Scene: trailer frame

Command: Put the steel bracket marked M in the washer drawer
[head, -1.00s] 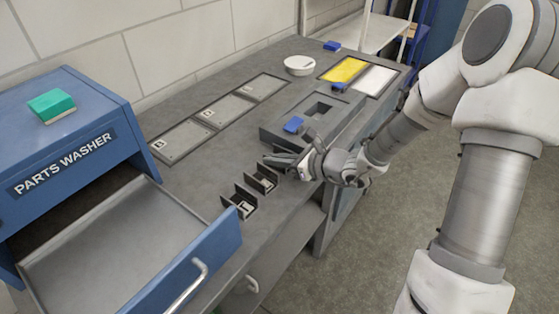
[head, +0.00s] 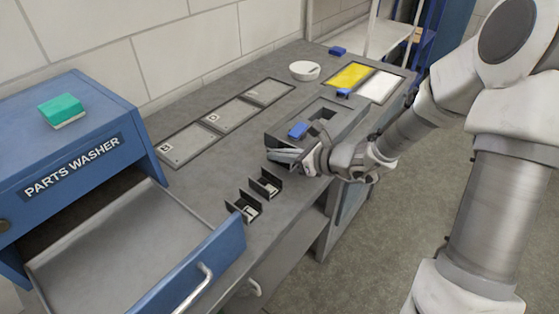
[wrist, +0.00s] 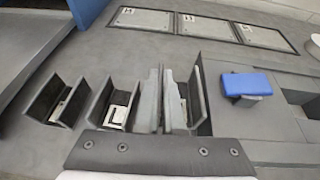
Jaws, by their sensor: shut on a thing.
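Three dark L- or U-shaped steel brackets stand in a row on the grey bench. The near bracket (head: 243,209) and the middle bracket (head: 266,185) are free; they also show in the wrist view, at left (wrist: 58,101) and centre (wrist: 120,106). My gripper (wrist: 162,98) is shut on an upright wall of the third bracket (wrist: 200,95), at the row's far end. My gripper (head: 276,155) mostly hides that bracket in the head view. I cannot read its letter, or tell whether it is lifted. The parts washer's drawer (head: 120,248) is pulled open and empty.
The blue parts washer (head: 60,150) carries a green-and-white block (head: 62,110). Behind the brackets lie several framed, labelled plates (head: 187,145). A blue block (head: 298,130) sits at a grey fixture (head: 340,112). A white bowl (head: 304,70) and yellow panel (head: 350,75) lie farther back.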

